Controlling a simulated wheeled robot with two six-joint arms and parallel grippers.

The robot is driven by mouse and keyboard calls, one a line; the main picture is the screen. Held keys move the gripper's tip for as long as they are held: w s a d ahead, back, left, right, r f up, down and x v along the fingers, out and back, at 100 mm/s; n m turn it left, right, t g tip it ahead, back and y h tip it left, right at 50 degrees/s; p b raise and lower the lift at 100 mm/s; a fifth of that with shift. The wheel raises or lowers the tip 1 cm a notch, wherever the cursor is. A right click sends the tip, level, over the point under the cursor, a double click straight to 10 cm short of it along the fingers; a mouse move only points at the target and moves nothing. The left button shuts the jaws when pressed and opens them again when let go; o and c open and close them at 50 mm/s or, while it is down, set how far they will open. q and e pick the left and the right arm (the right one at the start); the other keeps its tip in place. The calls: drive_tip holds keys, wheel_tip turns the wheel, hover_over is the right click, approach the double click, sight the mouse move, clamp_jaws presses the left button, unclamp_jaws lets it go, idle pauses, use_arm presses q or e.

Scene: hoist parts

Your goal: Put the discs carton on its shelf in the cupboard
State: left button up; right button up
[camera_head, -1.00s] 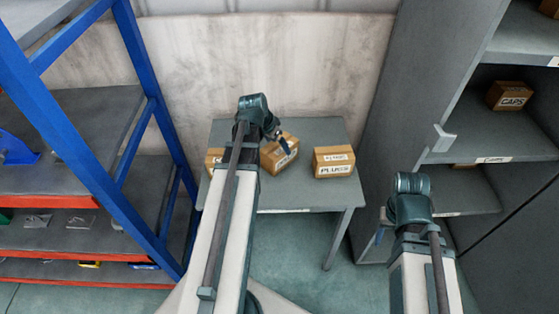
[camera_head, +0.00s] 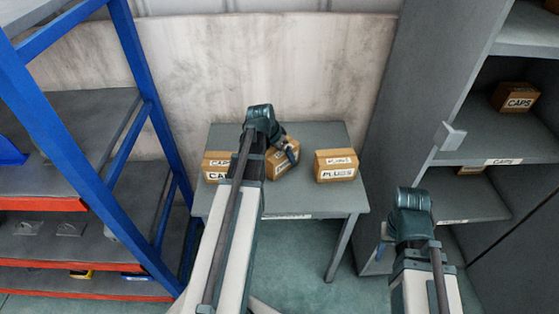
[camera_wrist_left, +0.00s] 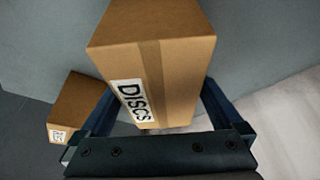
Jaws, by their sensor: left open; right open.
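The discs carton (camera_wrist_left: 165,75) is a brown box with a DISCS label, filling the middle of the left wrist view. In the head view the discs carton (camera_head: 277,164) stands on the grey table (camera_head: 300,203), partly hidden by my left arm. My left gripper (camera_head: 291,153) is open, its fingers on either side of the carton in the wrist view; contact cannot be told. My right gripper (camera_head: 382,240) is open and empty, low in front of the cupboard and mostly hidden by its arm. The grey cupboard (camera_head: 410,90) stands open at the right.
A PLUGS carton (camera_head: 336,166) stands right of the discs carton, a CAPS carton (camera_head: 217,165) left of it. Another CAPS carton (camera_head: 516,97) is on a cupboard shelf (camera_head: 480,135) labelled CAPS; a box (camera_head: 470,170) shows below. A blue-framed rack (camera_head: 150,90) stands left.

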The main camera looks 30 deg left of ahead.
use_arm(q)
drive_tip(key=shift+f, duration=0.25)
idle(0.4)
clamp_jaws()
idle(0.5)
